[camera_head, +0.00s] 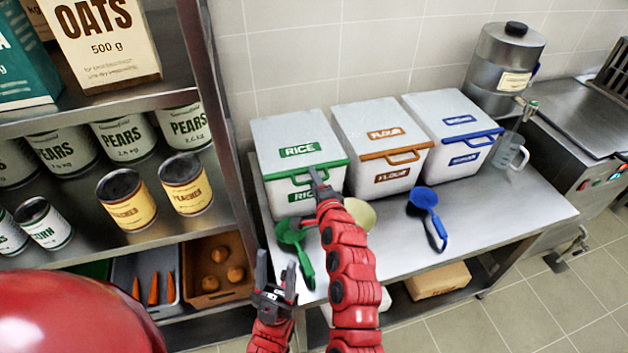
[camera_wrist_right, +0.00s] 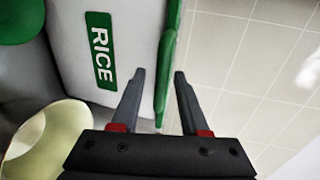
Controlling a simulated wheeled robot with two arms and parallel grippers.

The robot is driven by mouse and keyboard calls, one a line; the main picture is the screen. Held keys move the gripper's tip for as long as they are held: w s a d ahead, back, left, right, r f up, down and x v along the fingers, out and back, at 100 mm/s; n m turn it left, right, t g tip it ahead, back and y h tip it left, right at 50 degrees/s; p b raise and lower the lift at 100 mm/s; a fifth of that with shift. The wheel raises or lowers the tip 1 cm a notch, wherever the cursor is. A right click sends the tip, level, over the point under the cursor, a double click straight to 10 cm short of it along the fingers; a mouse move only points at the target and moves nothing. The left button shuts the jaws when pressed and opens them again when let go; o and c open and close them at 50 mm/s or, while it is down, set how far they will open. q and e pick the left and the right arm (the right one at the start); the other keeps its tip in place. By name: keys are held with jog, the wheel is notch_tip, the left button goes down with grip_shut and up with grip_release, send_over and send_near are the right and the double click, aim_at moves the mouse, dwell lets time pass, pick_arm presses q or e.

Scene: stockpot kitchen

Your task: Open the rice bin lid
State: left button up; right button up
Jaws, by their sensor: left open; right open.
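The rice bin (camera_head: 301,160) is a white box with a green-edged lid and green RICE labels, at the left end of the steel table. Its lid (camera_head: 279,129) lies shut, with a green handle at the front edge. My right gripper (camera_head: 315,176) is open at that front edge by the handle. In the right wrist view, the two fingers (camera_wrist_right: 158,78) are apart on either side of the green lid edge (camera_wrist_right: 165,75), and the RICE label (camera_wrist_right: 101,50) shows on the bin front. My left gripper (camera_head: 275,272) is open and empty, low in front of the table and shelf.
Two more white bins, one with brown trim (camera_head: 384,160) and one with blue trim (camera_head: 455,135), stand to the right. A green scoop (camera_head: 292,236), a cream scoop (camera_head: 359,213) and a blue scoop (camera_head: 424,199) lie on the table. A shelf rack with cans (camera_head: 186,184) stands left.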

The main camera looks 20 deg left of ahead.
grip_shut()
dwell(1.3)
